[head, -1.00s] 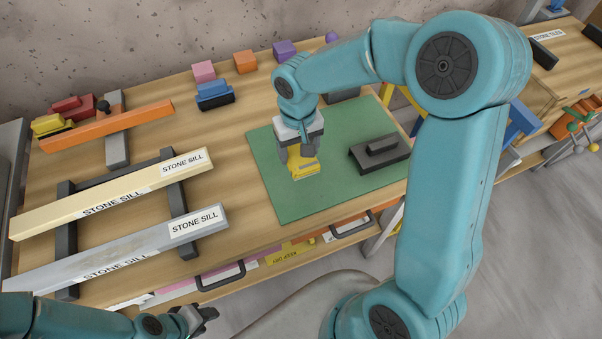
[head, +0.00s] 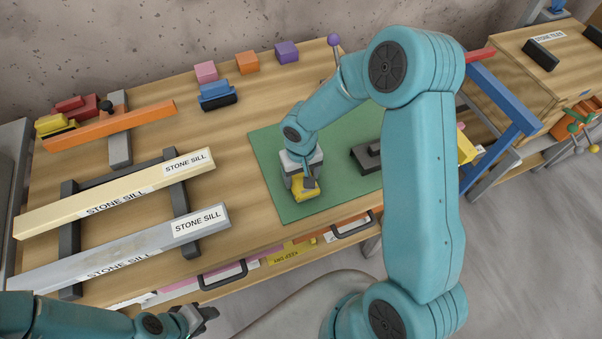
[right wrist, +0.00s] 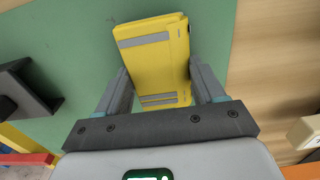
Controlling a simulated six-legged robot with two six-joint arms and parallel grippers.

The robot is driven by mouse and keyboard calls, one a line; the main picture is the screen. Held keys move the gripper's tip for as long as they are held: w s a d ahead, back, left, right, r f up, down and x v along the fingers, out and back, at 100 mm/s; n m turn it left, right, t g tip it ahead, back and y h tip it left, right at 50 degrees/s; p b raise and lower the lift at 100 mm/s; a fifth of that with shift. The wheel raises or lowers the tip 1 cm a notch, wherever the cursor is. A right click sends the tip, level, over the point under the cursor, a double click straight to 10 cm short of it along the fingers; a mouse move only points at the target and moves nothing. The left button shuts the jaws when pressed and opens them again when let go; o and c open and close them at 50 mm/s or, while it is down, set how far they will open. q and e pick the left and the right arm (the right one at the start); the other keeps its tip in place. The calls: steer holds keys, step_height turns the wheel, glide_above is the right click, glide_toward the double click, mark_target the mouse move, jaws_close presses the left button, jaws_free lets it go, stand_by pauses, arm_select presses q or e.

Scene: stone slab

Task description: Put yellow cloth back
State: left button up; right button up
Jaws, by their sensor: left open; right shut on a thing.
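The yellow cloth (head: 306,190) is a folded yellow block with grey stripes, over the green mat (head: 285,211). It also shows in the right wrist view (right wrist: 155,58). My right gripper (head: 303,184) points down and is shut on the cloth, with one finger on each side of it (right wrist: 160,90). I cannot tell whether the cloth touches the mat. My left gripper (head: 205,314) is open and empty at the bottom left, in front of the bench and away from the cloth.
A dark block with a handle (head: 367,158) sits on the mat, partly behind my right arm. Two stone sills (head: 130,190) lie on dark supports at left. Coloured blocks (head: 247,62) stand at the back. A drawer with a dark handle (head: 223,275) is at the bench front.

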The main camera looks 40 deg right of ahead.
mark_target(300, 176)
steer(key=shift+f, duration=0.2)
steer(key=o, duration=1)
steer(key=shift+w, duration=0.1)
steer(key=shift+r, duration=0.2)
step_height(300, 176, up, 12)
